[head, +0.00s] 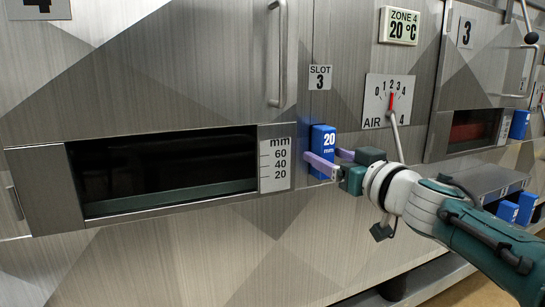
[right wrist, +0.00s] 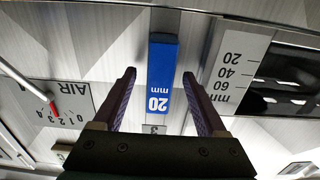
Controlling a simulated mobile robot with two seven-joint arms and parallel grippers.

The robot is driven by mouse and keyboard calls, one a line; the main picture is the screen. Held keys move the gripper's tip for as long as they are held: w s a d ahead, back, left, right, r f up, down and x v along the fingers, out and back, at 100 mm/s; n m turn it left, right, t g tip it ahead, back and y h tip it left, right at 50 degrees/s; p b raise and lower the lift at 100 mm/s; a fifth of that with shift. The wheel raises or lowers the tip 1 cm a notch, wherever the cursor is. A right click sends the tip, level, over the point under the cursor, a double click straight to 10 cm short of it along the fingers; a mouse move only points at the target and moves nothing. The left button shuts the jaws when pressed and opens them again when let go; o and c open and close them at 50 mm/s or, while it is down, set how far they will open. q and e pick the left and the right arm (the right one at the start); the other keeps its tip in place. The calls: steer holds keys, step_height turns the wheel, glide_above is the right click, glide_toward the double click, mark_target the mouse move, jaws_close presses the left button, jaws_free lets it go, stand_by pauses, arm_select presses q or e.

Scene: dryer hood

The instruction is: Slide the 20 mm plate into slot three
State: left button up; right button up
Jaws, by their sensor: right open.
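The blue 20 mm plate (head: 323,137) stands upright against the metal hood front, below the SLOT 3 sign (head: 319,77) and just right of the mm scale (head: 275,163). How deep it sits in the slot I cannot tell. My right gripper (head: 324,156) is open, with its purple fingers on either side of the plate's lower part. In the right wrist view, the plate (right wrist: 161,75) shows upside down between the fingers of the gripper (right wrist: 159,74), with a gap on both sides. My left gripper is not in view.
A dark wide opening (head: 165,165) lies left of the scale. The AIR dial (head: 388,100) and its lever are close above my right wrist. A vertical handle (head: 278,55) is above left. More blue plates (head: 508,211) stand on a shelf at right; another (head: 519,124) is at the neighbouring opening.

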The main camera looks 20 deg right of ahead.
steer(key=s+p, duration=0.3)
steer(key=s, duration=0.5)
steer(key=shift+s+d, duration=0.35)
steer(key=shift+s, duration=0.05)
steer(key=shift+r, duration=0.1)
